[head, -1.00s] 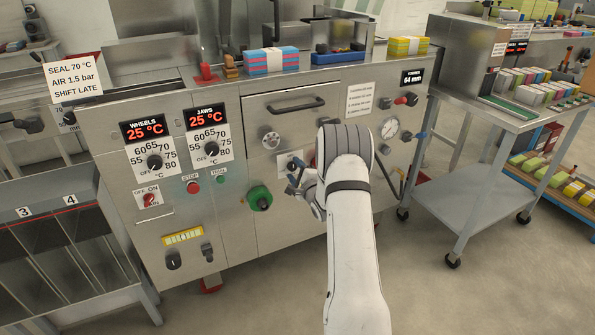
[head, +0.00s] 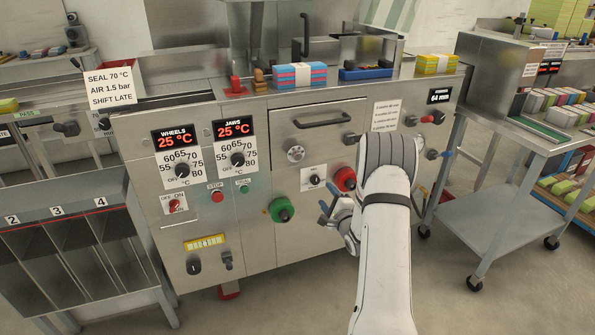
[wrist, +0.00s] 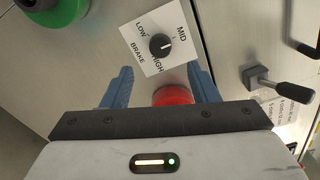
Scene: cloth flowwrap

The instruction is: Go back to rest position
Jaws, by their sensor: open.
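My gripper (head: 327,205) is open and empty, its blue fingers just in front of the machine's front panel (head: 255,180). In the wrist view, the open fingers (wrist: 160,75) stand apart, below the BRAKE dial (wrist: 160,46), with clear space between the fingertips. The black dial points toward the right, between MID and HIGH. The same BRAKE dial (head: 314,180) shows in the head view, up and left of my fingers. A red knob (head: 345,178) is just right of it; in the wrist view the red knob (wrist: 172,95) is partly hidden behind my gripper body.
A green knob (head: 281,210) sticks out left of my gripper. A drawer handle (head: 318,120), a black lever (wrist: 280,88) and a gauge are above and to the right. A steel cart (head: 510,205) stands right; a slotted bin rack (head: 75,235) stands left. Open floor lies in front.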

